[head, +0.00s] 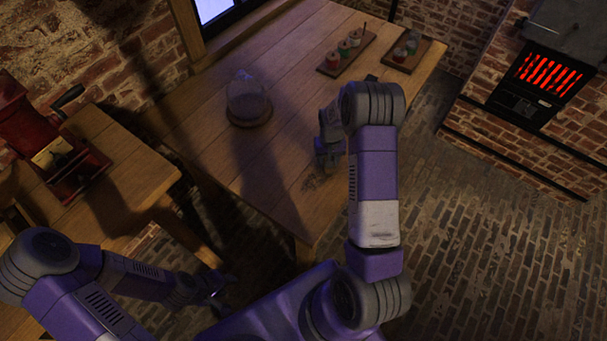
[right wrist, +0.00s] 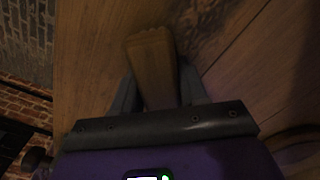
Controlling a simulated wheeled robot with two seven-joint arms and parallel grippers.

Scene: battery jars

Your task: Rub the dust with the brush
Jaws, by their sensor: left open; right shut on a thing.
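My right gripper (head: 327,160) is low over the wooden table, near its front edge, partly hidden by my right arm. In the right wrist view the right gripper (right wrist: 158,92) is shut on the brush (right wrist: 152,62), a brown wooden block between the two fingers. The brush's far end is close to the table top; I cannot tell whether it touches. A dark, mottled patch of dust (right wrist: 207,22) lies on the planks just beyond the brush. In the head view the dust (head: 314,182) is a faint smudge beside the right gripper. My left gripper (head: 216,296) is open and empty, low at the lower left.
The wooden table (head: 205,110) bears a glass dome on a round wooden base (head: 248,102) and two trays of jars (head: 347,52) (head: 407,52) at the far end. A red machine (head: 35,135) stands on a side table at left. A glowing heater (head: 548,75) is at right.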

